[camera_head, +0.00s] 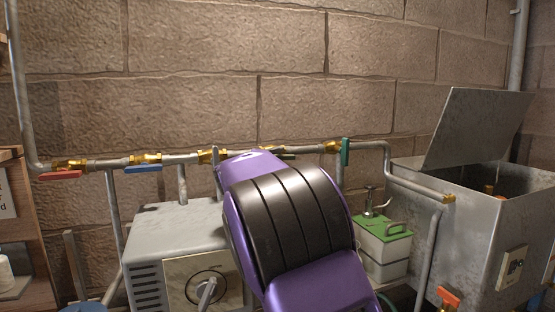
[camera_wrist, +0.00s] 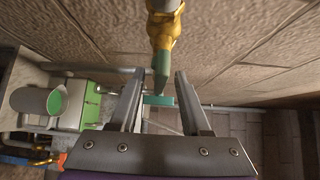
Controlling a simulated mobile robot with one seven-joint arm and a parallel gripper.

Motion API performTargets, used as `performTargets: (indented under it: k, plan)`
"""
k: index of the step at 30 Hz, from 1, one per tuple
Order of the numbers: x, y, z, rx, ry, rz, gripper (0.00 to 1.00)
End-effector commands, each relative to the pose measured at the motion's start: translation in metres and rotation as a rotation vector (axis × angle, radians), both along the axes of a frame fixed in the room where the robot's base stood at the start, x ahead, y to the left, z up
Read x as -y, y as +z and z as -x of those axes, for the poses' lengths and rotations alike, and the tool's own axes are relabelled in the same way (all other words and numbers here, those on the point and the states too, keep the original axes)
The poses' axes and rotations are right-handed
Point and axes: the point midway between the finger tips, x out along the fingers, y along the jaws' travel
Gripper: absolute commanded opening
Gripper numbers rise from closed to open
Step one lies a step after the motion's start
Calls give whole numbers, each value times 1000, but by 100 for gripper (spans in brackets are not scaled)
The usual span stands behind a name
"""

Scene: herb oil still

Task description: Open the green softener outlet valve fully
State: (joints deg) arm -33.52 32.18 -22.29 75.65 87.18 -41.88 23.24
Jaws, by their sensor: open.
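In the head view, a green lever (camera_head: 345,152) hangs across the wall pipe at a brass valve body (camera_head: 331,147), right of my arm. A darker green handle (camera_head: 287,156) lies along the pipe beside my arm, partly hidden. I cannot tell which one is the softener outlet valve. My purple arm hides my gripper in the head view. In the wrist view, my gripper (camera_wrist: 158,88) is open, its two fingers apart. A brass fitting (camera_wrist: 166,28) with a grey-green tapered part and a teal bar (camera_wrist: 158,100) show between the fingers; contact cannot be told.
Red (camera_head: 60,175) and blue (camera_head: 143,168) levers sit on the pipe at left. A grey metal box with a dial (camera_head: 180,240) stands below. A green-lidded container (camera_head: 385,228) and an open metal tank (camera_head: 470,235) stand at right. The block wall is close behind the pipe.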

Motion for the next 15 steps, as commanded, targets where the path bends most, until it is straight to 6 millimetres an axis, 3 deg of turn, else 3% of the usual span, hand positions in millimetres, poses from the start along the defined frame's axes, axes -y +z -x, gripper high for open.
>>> performTargets:
  k: [2, 9, 15]
  plan:
    - [0, 0, 0, 0, 0, 0, 45]
    - [0, 0, 0, 0, 0, 0, 2]
    - [0, 0, 0, 0, 0, 0, 0]
